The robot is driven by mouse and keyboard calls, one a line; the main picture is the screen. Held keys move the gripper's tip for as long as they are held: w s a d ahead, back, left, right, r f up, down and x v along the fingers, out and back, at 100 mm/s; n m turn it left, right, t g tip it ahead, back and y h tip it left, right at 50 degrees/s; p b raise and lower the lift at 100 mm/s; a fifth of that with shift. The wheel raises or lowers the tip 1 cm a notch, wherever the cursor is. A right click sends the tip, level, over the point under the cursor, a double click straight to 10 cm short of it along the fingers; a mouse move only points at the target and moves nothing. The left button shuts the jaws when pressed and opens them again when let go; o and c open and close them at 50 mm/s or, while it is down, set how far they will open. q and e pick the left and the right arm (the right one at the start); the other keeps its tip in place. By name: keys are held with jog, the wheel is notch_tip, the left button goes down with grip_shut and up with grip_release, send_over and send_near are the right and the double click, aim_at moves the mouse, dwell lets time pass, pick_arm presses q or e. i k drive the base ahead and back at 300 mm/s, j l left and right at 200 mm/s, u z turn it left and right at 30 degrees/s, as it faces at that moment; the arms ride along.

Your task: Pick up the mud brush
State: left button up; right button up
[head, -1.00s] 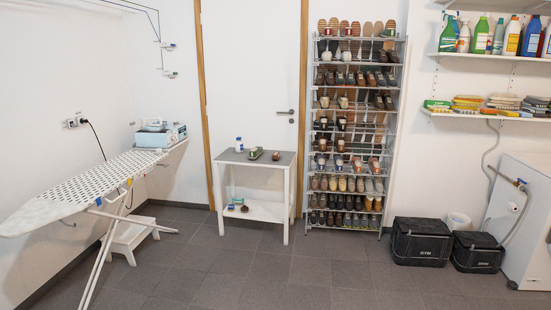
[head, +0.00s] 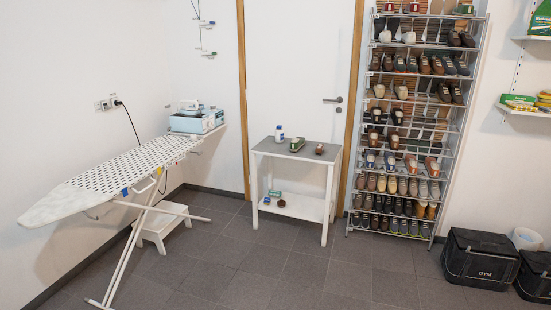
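A small white table (head: 327,205) with a grey top stands in front of the white door. On its top are a white bottle (head: 279,134) with a blue part, a green and light-coloured item (head: 297,145) and a small brown item (head: 319,149). Its lower shelf holds a small green box (head: 274,194), a blue item (head: 267,200) and a dark brown round item (head: 281,203). I cannot tell at this size which of these, if any, is the mud brush. Neither of my grippers is in view.
A tall shoe rack (head: 470,105) full of shoes stands right of the table. An ironing board (head: 62,203) and a white step stool (head: 160,224) stand left. Black boxes (head: 478,258) stand at the right. The floor (head: 270,275) before the table is clear.

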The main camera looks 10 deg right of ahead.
aim_at(319, 149)
jog(key=i+z, duration=0.35)
jog(key=i, duration=2.15)
